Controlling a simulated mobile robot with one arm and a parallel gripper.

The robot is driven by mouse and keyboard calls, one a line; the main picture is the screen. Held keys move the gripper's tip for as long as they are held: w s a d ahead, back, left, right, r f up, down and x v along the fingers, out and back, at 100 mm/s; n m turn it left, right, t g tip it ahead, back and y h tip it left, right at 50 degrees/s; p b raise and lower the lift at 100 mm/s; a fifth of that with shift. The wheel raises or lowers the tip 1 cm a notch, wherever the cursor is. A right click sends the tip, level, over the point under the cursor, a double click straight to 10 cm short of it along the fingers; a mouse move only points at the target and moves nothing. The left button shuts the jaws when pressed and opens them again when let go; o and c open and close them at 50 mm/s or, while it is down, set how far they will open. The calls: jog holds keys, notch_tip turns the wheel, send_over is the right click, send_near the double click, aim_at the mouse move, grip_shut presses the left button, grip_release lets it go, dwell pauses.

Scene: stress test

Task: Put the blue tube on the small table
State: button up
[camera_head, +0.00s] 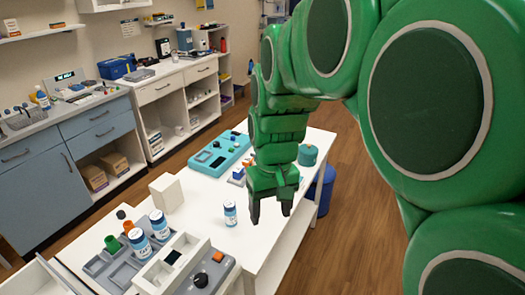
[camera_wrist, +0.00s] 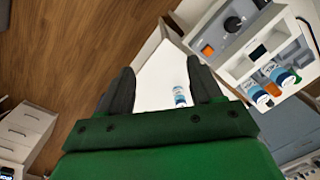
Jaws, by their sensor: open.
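A small tube (camera_head: 230,213) with a white and blue label stands upright and alone on the white table (camera_head: 205,195). It also shows in the wrist view (camera_wrist: 180,96), beside the right finger in the picture. Two similar tubes, one nearer the front (camera_head: 139,243) and one behind it (camera_head: 159,224), stand in a grey rack. I cannot tell which of these is the blue tube meant, or whether this white table is the small table. My gripper (camera_head: 270,215) points down, open and empty, to the right of the lone tube and apart from it.
A grey device (camera_head: 208,272) with an orange button and black knob is at the table's front. A white box (camera_head: 166,193), a teal tray (camera_head: 220,157) and a teal round container (camera_head: 308,155) are also on the table. A blue bin (camera_head: 326,190) stands on the floor behind.

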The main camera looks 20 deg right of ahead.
jog(key=w+d+f+t, duration=0.1)
jog(key=w+d+f, duration=0.15)
jog(key=w, duration=0.85)
jog(key=w+d+f+t, duration=0.1)
jog(key=w+d, duration=0.2)
jog(key=w, duration=0.8)
jog(key=w+d+f+t, duration=0.1)
jog(key=w+d+f, duration=0.15)
jog(key=w, duration=0.85)
jog(key=w+d+f+n+t, duration=0.1)
jog(key=w+d+f, duration=0.65)
jog(key=w, duration=0.25)
jog(key=w+d+f+t, duration=0.1)
jog(key=w+d+f, duration=0.65)
jog(key=w, duration=0.25)
jog(key=shift+s+a+x, duration=0.1)
jog(key=shift+a+x, duration=0.05)
jog(key=shift+x, duration=1.8)
jog(key=shift+s+a+x, duration=0.1)
jog(key=shift+x, duration=1.85)
jog(key=shift+f, duration=0.1)
grip_shut()
